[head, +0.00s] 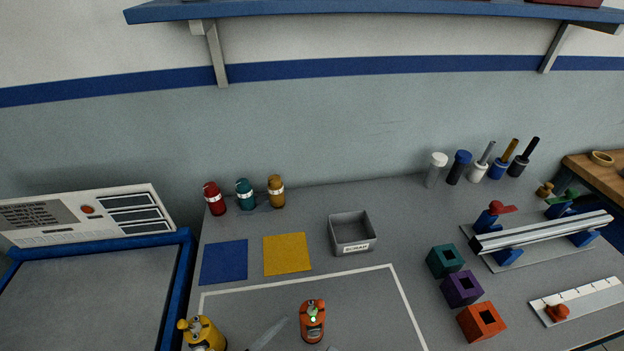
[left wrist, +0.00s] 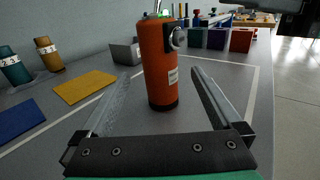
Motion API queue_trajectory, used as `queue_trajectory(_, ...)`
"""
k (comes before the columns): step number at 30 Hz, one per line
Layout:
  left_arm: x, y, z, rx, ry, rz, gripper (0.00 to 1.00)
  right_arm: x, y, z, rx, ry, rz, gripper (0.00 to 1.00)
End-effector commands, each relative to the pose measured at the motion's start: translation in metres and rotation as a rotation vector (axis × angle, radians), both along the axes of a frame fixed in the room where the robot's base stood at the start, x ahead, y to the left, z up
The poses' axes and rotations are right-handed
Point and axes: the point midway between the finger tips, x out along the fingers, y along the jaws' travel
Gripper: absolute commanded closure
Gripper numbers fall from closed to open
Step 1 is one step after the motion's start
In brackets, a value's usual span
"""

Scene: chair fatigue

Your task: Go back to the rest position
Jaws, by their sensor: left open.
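My left gripper (head: 306,335) is at the bottom edge of the head view, with only parts of its grey fingers showing. In the left wrist view the gripper (left wrist: 160,76) is open, its two fingers apart. An orange cylinder (head: 312,324) with a white label stands upright on the table; it also shows in the left wrist view (left wrist: 158,65). It stands between the finger ends, with gaps visible on both sides.
A yellow object (head: 204,336) stands to the left. The grey scrap bin (head: 351,246), blue mat (head: 224,262) and yellow mat (head: 287,254) lie behind. Teal, purple (head: 461,289) and orange blocks and a rail fixture (head: 540,236) stand right. A blue shelf (head: 380,10) overhangs the back.

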Motion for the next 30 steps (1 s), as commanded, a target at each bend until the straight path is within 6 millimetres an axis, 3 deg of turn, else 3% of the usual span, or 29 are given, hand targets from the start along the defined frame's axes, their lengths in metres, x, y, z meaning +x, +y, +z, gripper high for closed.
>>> queue_trajectory(3,-0.016,0.016,0.0,-0.001,0.001,0.004,0.01,0.0,0.0,0.0,0.0,0.0,0.0,1.0)
queue_trajectory(7,-0.024,0.024,0.0,-0.001,0.0,0.002,0.01,0.0,0.0,0.0,0.0,0.0,0.0,1.0)
queue_trajectory(16,-0.025,0.024,0.002,-0.003,-0.002,0.001,0.01,0.0,0.0,0.001,0.002,-0.002,-0.001,1.0)
queue_trajectory(19,-0.016,0.028,0.019,-0.045,-0.019,0.022,0.01,0.007,-0.003,0.017,0.029,-0.036,-0.02,1.0)
queue_trajectory(20,-0.011,0.031,0.029,-0.073,-0.029,0.036,0.01,0.01,-0.005,0.027,0.046,-0.057,-0.032,1.0)
queue_trajectory(23,0.012,0.045,0.085,-0.229,-0.078,0.095,0.01,0.026,-0.017,0.08,0.144,-0.162,-0.094,1.0)
queue_trajectory(27,0.04,0.081,0.199,-0.607,-0.154,0.156,0.01,0.041,-0.05,0.189,0.384,-0.34,-0.21,1.0)
queue_trajectory(30,0.044,0.114,0.283,-0.944,-0.185,0.131,0.01,0.04,-0.084,0.267,0.598,-0.438,-0.281,1.0)
